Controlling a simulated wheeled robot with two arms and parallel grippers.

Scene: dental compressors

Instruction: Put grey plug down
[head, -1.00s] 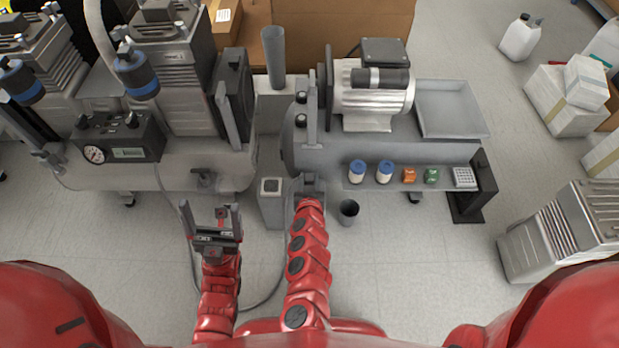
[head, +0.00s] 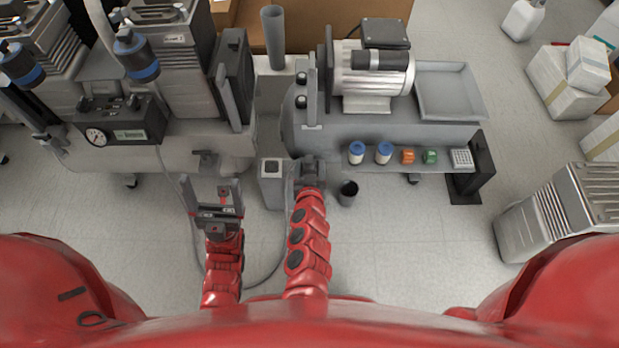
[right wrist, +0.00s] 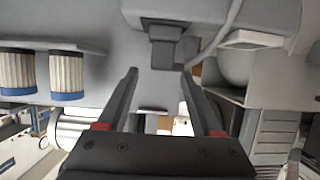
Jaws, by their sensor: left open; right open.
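My right gripper (head: 310,164) is at the front edge of the grey compressor tank, right of a small grey box. Its jaws show open and empty in the right wrist view (right wrist: 160,85). Beyond the fingertips in that view, a blocky grey piece (right wrist: 165,48) sits on the grey body, apart from the fingers. I cannot tell for sure whether it is the grey plug. My left gripper (head: 217,190) is open and empty, pointing forward in front of the left compressor.
The shelf edge holds two blue-and-white filters (head: 357,153), an orange piece (head: 407,156), a green piece (head: 430,157) and a white gridded block (head: 461,158). A dark cup (head: 348,193) stands right of my right gripper. A hose (head: 272,280) curves below my left gripper.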

